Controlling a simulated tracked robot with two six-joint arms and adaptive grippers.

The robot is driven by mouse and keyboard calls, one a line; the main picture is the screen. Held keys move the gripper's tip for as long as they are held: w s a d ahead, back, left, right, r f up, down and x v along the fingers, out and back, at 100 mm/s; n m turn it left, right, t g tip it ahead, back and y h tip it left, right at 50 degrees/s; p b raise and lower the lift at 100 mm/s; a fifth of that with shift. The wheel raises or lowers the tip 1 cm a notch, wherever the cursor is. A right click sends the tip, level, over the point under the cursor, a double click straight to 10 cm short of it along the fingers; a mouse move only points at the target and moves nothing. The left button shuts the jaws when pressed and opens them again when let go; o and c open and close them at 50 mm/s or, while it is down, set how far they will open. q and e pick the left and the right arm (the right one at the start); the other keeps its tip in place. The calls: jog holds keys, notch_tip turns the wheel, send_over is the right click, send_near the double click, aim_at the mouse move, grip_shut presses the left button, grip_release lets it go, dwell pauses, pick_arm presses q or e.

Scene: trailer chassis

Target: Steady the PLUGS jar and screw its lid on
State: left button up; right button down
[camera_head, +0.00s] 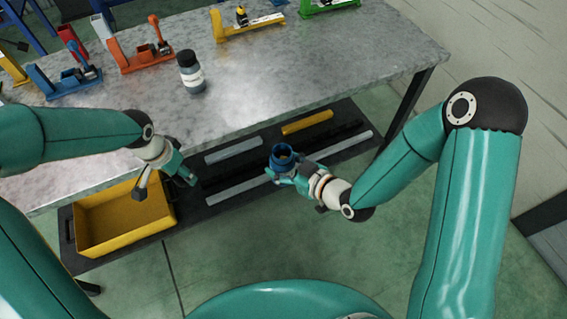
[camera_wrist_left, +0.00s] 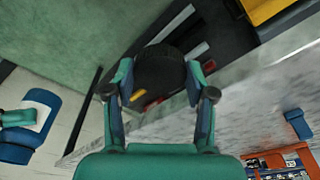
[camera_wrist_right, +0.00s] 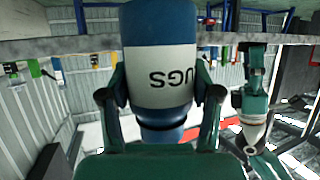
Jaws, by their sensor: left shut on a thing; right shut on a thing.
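The PLUGS jar (camera_head: 284,157) is blue with a white label. In the head view its open top shows something orange inside. My right gripper (camera_head: 279,176) is shut around the jar and holds it in the air in front of the table. The label letters "UGS" on the jar (camera_wrist_right: 160,75) appear upside down in the right wrist view. My left gripper (camera_wrist_left: 158,93) is shut on a round black lid (camera_wrist_left: 160,70). In the head view my left gripper (camera_head: 166,183) is left of the jar, clearly apart from it; the lid is hard to make out there.
Below, a dark shelf (camera_head: 235,185) carries a yellow bin (camera_head: 120,245) and several bars. Air between my grippers is free.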

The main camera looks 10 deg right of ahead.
pick_arm(q)
jog(key=d+r+m, duration=0.1)
jog(key=w+d+r+m, duration=0.1)
jog(key=m, duration=0.1)
jog(key=shift+r+m, duration=0.25)
jog(key=shift+m, duration=0.05)
jog(key=w+d+r+m+g+h, duration=0.1)
jog(key=d+r+m, duration=0.45)
jog(key=d, duration=0.25)
jog(key=m, duration=0.4)
send_near(282, 165)
jog(key=w+d, duration=0.2)
jog(key=w, duration=0.1)
jog(key=shift+a+r+g, duration=0.15)
jog(key=shift+r+g, duration=0.15)
jog(key=shift+g, duration=0.1)
jog(key=shift+f, duration=0.1)
jog(key=shift+f, duration=1.9)
jog(key=shift+a+r, duration=0.1)
